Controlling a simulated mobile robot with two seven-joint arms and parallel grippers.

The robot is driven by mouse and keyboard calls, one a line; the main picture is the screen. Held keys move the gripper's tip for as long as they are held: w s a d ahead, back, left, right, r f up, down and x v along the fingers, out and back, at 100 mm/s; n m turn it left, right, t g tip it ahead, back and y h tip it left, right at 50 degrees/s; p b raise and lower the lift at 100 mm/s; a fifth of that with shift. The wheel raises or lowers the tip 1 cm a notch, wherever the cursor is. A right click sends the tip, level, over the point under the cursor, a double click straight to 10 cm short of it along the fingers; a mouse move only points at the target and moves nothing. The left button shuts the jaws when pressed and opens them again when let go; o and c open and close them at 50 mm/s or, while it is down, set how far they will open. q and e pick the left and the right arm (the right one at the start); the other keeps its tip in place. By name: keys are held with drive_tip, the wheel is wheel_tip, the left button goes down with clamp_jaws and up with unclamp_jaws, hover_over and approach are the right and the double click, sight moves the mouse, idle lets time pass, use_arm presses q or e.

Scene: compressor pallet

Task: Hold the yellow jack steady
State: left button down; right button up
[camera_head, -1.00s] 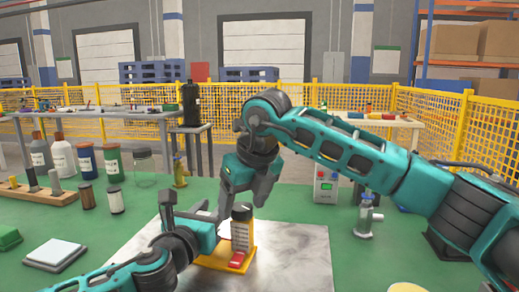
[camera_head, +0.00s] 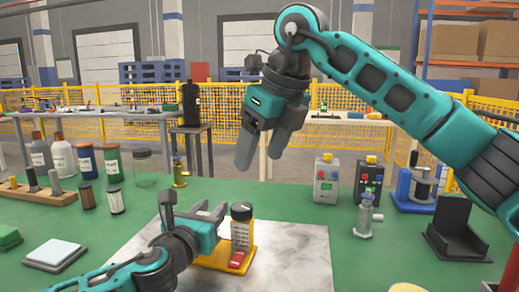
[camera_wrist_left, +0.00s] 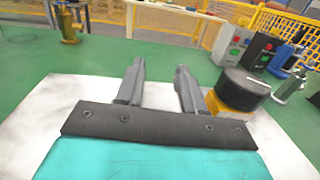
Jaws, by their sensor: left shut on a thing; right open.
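The yellow jack (camera_head: 241,233) stands on a pale marble-like plate (camera_head: 300,255). It has a flat yellow base, an upright column with scale-like markings, a dark round top and a red part in front. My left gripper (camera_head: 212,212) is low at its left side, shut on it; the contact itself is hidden. In the left wrist view, the jack's dark top (camera_wrist_left: 243,88) shows just right of one finger of that gripper (camera_wrist_left: 160,82). My right gripper (camera_head: 265,155) is open and empty, raised above and behind the jack, clear of it.
Grey and black button boxes (camera_head: 326,182), a metal valve-like fitting (camera_head: 366,217) and a black bracket (camera_head: 460,228) stand on the right. Bottles, jars, a wooden peg block (camera_head: 38,192) and a white pad (camera_head: 55,255) are on the left.

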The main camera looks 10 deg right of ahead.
sight(242, 207)
drive_tip(key=shift+s+a+m, duration=0.25)
drive_tip(key=shift+s+m, duration=0.05)
drive_tip(key=shift+m, duration=0.5)
drive_tip(key=w+f, duration=0.1)
drive_tip(key=f, duration=0.2)
drive_tip(key=w+a+f+n, duration=0.1)
drive_tip(key=w+f, duration=0.1)
drive_tip(key=f, duration=0.2)
drive_tip(key=w+a+f+n, duration=0.1)
drive_tip(key=f, duration=0.3)
drive_tip(key=shift+w+a+f, duration=0.15)
drive_tip(key=shift+w+a, duration=0.05)
drive_tip(key=c, duration=1.1)
